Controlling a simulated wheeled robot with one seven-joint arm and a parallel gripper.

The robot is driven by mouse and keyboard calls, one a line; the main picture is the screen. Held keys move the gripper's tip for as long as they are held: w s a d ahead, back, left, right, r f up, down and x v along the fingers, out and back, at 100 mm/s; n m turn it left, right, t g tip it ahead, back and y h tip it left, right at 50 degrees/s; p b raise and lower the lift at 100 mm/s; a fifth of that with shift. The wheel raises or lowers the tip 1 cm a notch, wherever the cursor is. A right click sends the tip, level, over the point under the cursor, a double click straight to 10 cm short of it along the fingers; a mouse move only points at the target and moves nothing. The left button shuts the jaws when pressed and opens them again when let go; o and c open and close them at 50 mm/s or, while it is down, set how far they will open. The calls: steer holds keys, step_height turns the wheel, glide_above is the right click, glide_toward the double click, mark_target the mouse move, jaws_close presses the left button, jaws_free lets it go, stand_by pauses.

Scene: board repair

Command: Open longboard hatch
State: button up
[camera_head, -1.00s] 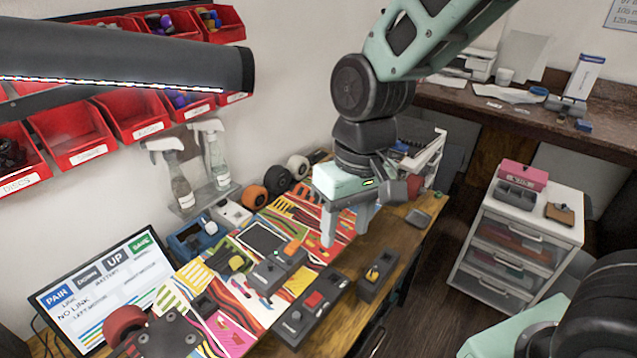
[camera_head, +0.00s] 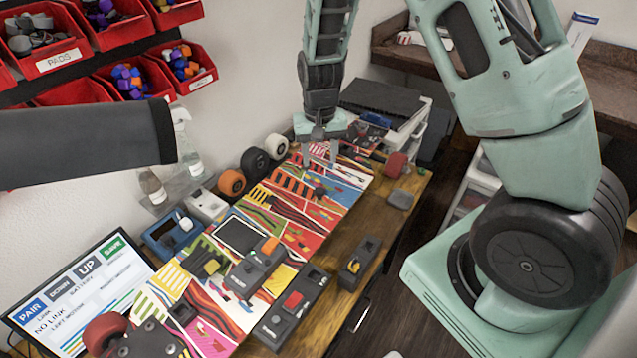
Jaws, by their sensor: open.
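The longboard (camera_head: 315,212) lies on the wooden workbench with its colourful striped deck facing up. A dark rectangular panel (camera_head: 239,236) is set in the deck near its middle; I cannot tell whether it is the hatch or an opening. My gripper (camera_head: 319,153) is over the far end of the board, pointing down, with its fingers apart and nothing seen between them. I cannot tell whether the fingertips touch the deck. A red wheel (camera_head: 107,330) and a dark truck plate (camera_head: 150,342) show at the near end.
Grey devices with orange (camera_head: 258,268) and red (camera_head: 293,302) tops lie on and beside the board's right side. A small dark device (camera_head: 359,262) sits near the bench edge. Loose wheels (camera_head: 254,164), a blue tray (camera_head: 172,234) and a screen (camera_head: 78,290) line the left. Red bins (camera_head: 130,80) hang above.

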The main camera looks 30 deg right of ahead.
mark_target(320, 190)
step_height(320, 190, down, 11)
steer(key=shift+r+p, duration=0.15)
steer(key=shift+p, duration=0.75)
steer(key=shift+c, duration=0.3)
jaws_close()
